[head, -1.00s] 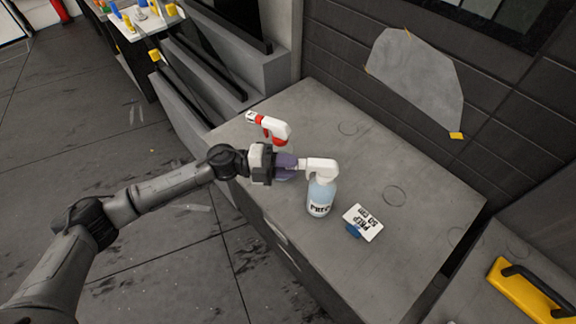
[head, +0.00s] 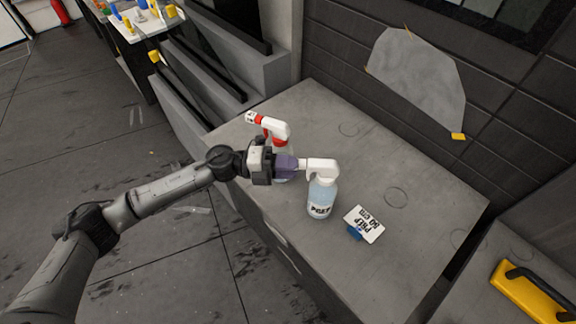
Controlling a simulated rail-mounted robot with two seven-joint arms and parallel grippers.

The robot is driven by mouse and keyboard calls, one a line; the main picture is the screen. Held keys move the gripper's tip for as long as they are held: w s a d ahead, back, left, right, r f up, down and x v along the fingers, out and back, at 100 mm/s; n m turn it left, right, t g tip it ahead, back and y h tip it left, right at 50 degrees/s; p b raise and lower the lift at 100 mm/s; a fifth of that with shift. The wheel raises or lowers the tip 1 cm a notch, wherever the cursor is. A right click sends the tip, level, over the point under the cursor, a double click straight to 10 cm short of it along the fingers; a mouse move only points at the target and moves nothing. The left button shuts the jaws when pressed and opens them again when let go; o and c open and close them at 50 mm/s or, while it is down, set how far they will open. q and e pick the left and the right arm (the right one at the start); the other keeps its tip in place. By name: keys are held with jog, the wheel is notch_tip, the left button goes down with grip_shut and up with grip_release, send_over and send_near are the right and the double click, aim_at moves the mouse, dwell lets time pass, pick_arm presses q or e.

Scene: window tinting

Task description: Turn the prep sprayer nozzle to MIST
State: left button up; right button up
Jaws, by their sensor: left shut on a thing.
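The prep sprayer (head: 321,198) is a pale blue bottle labelled PREP with a white spray head. It stands upright on the grey bench. My left gripper (head: 299,166) reaches in from the left and is shut on the nozzle end of the white spray head. The purple fingers cover the nozzle, so its setting is hidden. My right gripper is not in view.
A second sprayer with a red and white head (head: 270,128) stands just behind my left gripper. A white PREP card on a blue holder (head: 364,224) is right of the bottle. The grey bench (head: 350,150) is otherwise mostly clear. A yellow tool (head: 528,292) lies at lower right.

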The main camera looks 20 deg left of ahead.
pick_arm(q)
jog(key=o, duration=0.9)
jog(key=shift+o, duration=0.2)
jog(key=b+v, duration=0.1)
jog(key=v, duration=1.2)
jog(key=shift+a, duration=0.35)
